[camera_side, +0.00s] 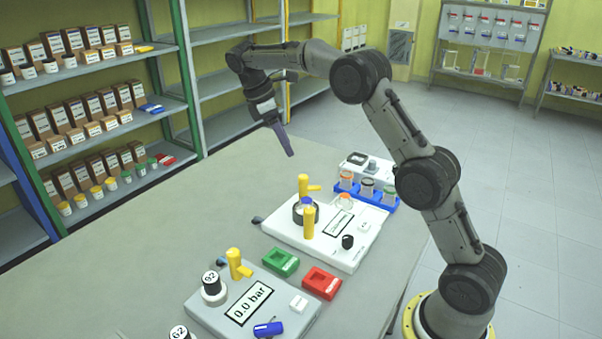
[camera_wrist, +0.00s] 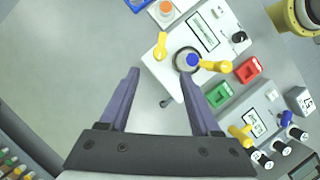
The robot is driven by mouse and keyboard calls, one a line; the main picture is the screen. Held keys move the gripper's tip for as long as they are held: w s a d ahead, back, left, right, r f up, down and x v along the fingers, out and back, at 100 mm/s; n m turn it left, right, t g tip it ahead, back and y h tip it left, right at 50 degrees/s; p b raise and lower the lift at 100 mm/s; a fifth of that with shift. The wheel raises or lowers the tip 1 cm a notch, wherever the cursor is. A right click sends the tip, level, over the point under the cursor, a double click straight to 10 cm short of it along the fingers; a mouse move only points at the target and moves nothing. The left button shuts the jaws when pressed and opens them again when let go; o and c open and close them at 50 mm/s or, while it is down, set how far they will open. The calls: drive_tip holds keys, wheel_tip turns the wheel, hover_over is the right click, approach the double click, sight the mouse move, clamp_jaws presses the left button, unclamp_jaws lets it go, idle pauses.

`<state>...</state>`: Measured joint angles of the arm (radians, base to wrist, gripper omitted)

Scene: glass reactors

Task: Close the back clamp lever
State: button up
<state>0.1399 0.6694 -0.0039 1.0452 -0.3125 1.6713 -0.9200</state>
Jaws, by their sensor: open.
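The white reactor device (camera_side: 335,248) has a round dark-rimmed seat with a blue-capped part (camera_side: 307,201) between two yellow clamp levers. The back clamp lever (camera_side: 303,184) stands behind the seat, with an arm sticking out to the right. The front clamp lever (camera_side: 308,222) stands on the near side. In the wrist view the back lever (camera_wrist: 160,46) is left of the seat and the front lever (camera_wrist: 218,66) is right of it. My gripper (camera_side: 290,153) is open and empty, above and behind the device, clear of both levers. Its two fingers (camera_wrist: 160,72) are wide apart.
A blue rack (camera_side: 379,197) with small jars stands at the device's back right. Green (camera_side: 281,262) and red (camera_side: 322,282) trays lie in front. A pressure box (camera_side: 282,306) with another yellow lever is nearer. The table's left side is clear.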

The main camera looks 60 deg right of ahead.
sight(303, 176)
drive_tip(key=x, duration=1)
drive_tip(key=shift+s+d+f, duration=0.1)
drive_tip(key=shift+s+f, duration=0.05)
drive_tip(key=shift+f, duration=0.25)
clamp_jaws()
